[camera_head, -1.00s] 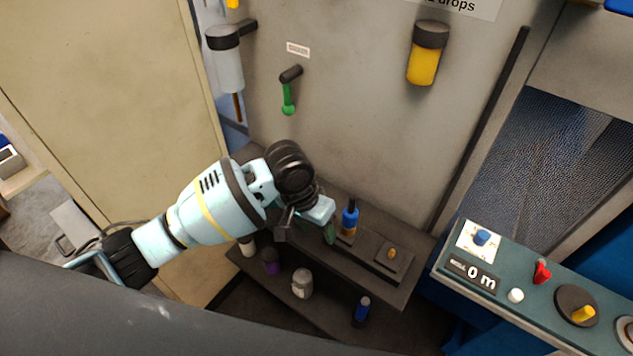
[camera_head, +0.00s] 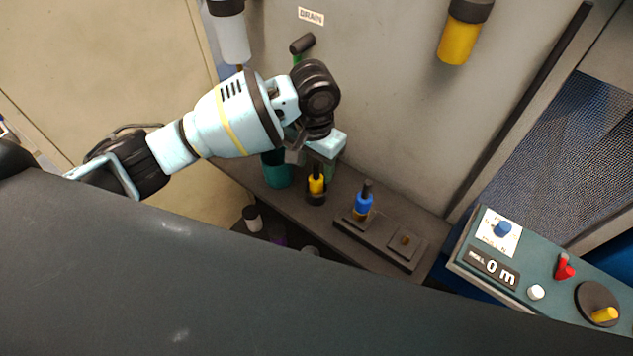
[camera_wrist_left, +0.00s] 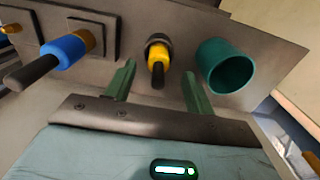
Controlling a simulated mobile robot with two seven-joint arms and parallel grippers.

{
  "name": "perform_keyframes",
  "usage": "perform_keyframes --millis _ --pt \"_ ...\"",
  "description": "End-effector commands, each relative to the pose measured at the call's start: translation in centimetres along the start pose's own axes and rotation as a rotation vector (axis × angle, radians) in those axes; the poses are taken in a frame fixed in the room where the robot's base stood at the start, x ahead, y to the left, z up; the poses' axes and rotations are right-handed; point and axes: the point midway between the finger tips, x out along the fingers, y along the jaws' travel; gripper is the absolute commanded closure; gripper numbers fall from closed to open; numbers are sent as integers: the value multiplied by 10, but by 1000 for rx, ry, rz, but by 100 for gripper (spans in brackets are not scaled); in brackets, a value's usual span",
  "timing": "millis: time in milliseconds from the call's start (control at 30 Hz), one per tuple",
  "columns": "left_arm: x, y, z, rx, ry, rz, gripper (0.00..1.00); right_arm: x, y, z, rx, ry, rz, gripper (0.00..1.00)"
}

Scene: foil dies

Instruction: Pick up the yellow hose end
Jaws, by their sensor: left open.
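The yellow hose end (camera_head: 316,186) stands upright in a dark holder on the dark shelf, with a black tip on top. It also shows in the left wrist view (camera_wrist_left: 158,58), between and beyond the two green fingers. My left gripper (camera_head: 322,168) is open and empty, close above and behind the hose end in the head view. Its fingers also show in the left wrist view (camera_wrist_left: 156,88), one on each side of the hose end, with no contact that I can make out. My right gripper is not in view.
A blue hose end (camera_head: 363,203) stands in a block to the right. A teal cup (camera_head: 277,170) stands to the left, near the left gripper. The control panel (camera_head: 470,243) is at the right. The wall rises behind the shelf (camera_head: 240,174).

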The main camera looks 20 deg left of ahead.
Motion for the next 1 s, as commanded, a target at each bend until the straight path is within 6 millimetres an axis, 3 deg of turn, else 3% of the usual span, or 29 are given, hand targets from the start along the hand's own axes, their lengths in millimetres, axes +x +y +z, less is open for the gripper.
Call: perform_keyframes --millis 167,500,767,1000 --pt "7 0 -1 0 1 0 46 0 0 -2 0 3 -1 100" --pt "49 1 -3 0 2 -1 46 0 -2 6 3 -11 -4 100" --pt "50 1 -3 0 5 -2 46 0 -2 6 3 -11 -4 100" --pt "50 1 -3 0 5 -1 74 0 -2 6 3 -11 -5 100"
